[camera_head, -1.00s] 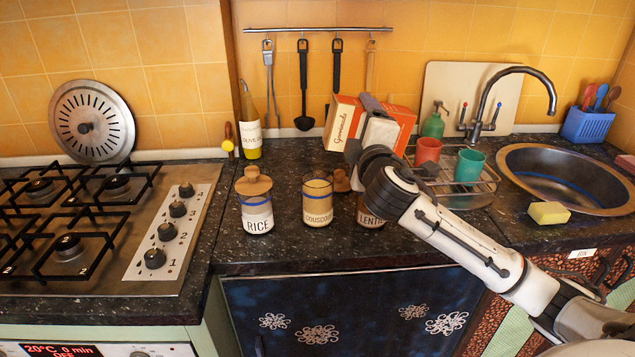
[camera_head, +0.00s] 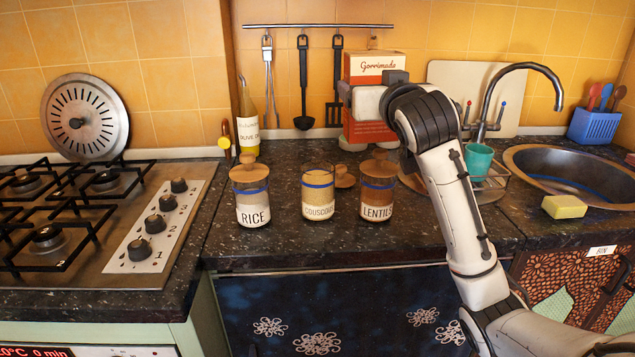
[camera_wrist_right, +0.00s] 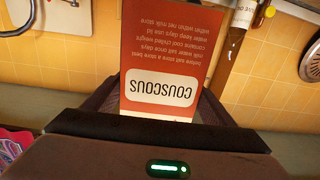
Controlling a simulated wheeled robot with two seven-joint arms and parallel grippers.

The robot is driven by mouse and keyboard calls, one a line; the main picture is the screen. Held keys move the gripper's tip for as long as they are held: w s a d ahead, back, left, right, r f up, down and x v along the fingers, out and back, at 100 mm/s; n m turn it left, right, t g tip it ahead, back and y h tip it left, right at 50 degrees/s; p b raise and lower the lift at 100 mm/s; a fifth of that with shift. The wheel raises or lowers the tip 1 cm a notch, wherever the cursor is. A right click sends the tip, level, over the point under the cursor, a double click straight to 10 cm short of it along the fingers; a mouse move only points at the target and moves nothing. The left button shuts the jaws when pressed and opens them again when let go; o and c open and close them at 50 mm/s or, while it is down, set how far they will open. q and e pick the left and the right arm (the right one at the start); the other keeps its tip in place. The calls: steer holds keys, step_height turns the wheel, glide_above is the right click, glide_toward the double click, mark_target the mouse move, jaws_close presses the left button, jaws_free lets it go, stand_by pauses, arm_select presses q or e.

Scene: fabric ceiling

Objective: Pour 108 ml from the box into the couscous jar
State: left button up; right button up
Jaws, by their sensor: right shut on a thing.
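The couscous jar (camera_head: 318,205) stands upright and open on the counter between two other jars. It has a blue band near its rim and pale contents below it; the exact level is hard to tell. Its wooden lid (camera_head: 344,177) appears to lie behind it to the right. The orange box (camera_head: 375,66) is upright at the back, behind the jars. My right gripper (camera_head: 371,102) is shut on it. In the right wrist view the box (camera_wrist_right: 165,55) shows its COUSCOUS label upside down. I cannot tell whether its base touches the counter. My left gripper is out of view.
The rice jar (camera_head: 252,205) and lentils jar (camera_head: 377,198) have wooden lids. An oil bottle (camera_head: 248,128) stands back left, and a teal cup (camera_head: 478,160) stands right of my arm. The stove (camera_head: 140,235) is left, the sink (camera_head: 570,175) right. The front counter strip is clear.

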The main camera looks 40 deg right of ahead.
mark_target(380, 67)
steer(key=shift+d+r, duration=0.1)
step_height(380, 67, up, 4)
steer(key=p, duration=0.4)
steer(key=shift+r, duration=0.1)
stand_by(0.6)
